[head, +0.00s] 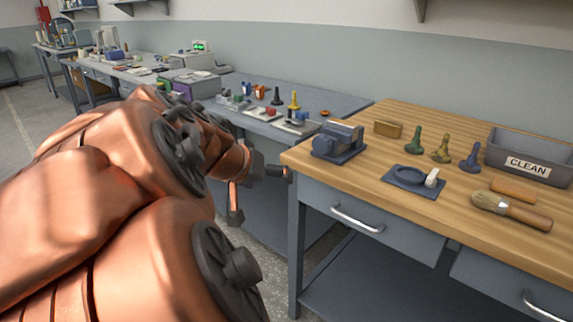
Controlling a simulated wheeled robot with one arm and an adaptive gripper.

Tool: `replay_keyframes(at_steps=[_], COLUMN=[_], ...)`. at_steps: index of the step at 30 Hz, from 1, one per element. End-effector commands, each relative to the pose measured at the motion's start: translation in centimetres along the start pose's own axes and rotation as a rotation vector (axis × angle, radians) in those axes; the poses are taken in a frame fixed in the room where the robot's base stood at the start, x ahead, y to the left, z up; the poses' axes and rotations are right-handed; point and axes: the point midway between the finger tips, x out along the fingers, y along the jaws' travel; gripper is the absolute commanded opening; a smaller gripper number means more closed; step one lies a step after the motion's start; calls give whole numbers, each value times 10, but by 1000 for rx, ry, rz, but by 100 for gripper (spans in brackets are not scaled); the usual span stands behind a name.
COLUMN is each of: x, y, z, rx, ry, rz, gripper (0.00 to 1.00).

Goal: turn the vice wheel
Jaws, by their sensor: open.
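The small blue-grey vice (340,139) sits on the near left corner of the wooden bench top in the head view. I cannot make out its wheel clearly; it may be hidden or too small to tell. My gripper (272,170) is a dark shape at the end of my copper arm, just left of the bench corner and lower left of the vice. It looks apart from the vice. It is open, and I see nothing held in it. My arm hides part of the view to the left.
The wooden bench (385,231) carries a dark ring-shaped tray (398,189), several coloured bobbin-like pieces, a brush (512,209), a wooden block (388,129) and a grey bin marked CLEAN (540,147). A long cluttered grey bench runs behind on the left.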

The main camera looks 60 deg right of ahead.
Motion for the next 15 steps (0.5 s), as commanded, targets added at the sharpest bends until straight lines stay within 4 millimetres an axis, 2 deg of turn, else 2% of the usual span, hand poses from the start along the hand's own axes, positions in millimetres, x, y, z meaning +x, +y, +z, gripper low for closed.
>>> replay_keyframes(at_steps=[1, 3, 15], x=[20, 33, 92], y=[1, 8, 32], z=[2, -9, -58], rx=[42, 101, 340], ry=[36, 92, 423], rz=[34, 76, 250], gripper=[85, 85, 85])
